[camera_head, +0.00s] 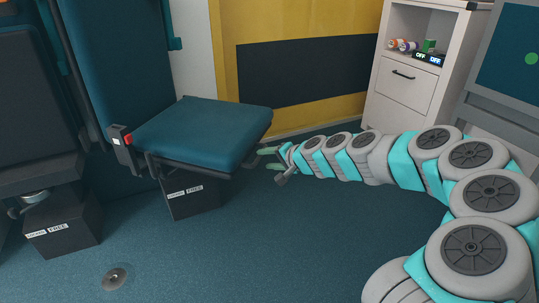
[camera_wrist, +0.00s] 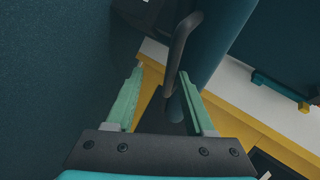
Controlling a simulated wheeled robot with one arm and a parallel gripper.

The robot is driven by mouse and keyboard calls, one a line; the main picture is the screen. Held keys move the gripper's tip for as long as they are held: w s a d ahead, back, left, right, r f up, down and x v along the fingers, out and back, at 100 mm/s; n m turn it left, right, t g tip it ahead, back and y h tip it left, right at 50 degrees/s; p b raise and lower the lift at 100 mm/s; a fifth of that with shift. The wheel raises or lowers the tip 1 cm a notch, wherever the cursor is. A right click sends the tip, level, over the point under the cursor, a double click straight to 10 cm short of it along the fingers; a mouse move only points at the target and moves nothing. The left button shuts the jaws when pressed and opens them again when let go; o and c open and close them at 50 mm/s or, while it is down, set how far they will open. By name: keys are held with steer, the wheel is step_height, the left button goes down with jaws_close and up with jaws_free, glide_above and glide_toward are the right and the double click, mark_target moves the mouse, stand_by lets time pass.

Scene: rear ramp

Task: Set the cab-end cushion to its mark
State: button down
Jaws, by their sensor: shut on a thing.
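A teal seat cushion (camera_head: 205,132) lies about level on its frame in the middle left of the head view. My gripper (camera_head: 268,160) is at its right front edge, low beside the frame. In the wrist view a dark curved bar handle (camera_wrist: 178,55) runs down between my fingers (camera_wrist: 160,102), and my gripper is shut on it. The cushion's smooth blue edge (camera_wrist: 212,50) is just behind the bar. The exact contact on the bar is hard to see. No mark for the cushion can be made out.
Under the cushion is a dark box (camera_head: 190,197) with a label reading FREE. Another seat's box (camera_head: 62,228) stands at left. A yellow wall panel (camera_head: 300,30) and white cabinet (camera_head: 405,85) are behind. The floor (camera_head: 270,240) in front is clear except a round fitting (camera_head: 115,279).

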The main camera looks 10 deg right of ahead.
steer(key=shift+s+a+f, duration=0.15)
steer(key=shift+a+f, duration=0.1)
steer(key=shift+f, duration=0.35)
steer(key=shift+s+a+f, duration=0.1)
steer(key=shift+a+f, duration=0.15)
steer(key=shift+f, duration=0.35)
steer(key=c, duration=0.6)
jaws_free()
steer(key=shift+a+f, duration=0.1)
steer(key=shift+w, duration=0.1)
steer(key=shift+c, duration=1.2)
steer(key=shift+r, duration=0.25)
steer(key=shift+w+r, duration=0.1)
steer(key=shift+r, duration=0.05)
steer(key=shift+d, duration=0.2)
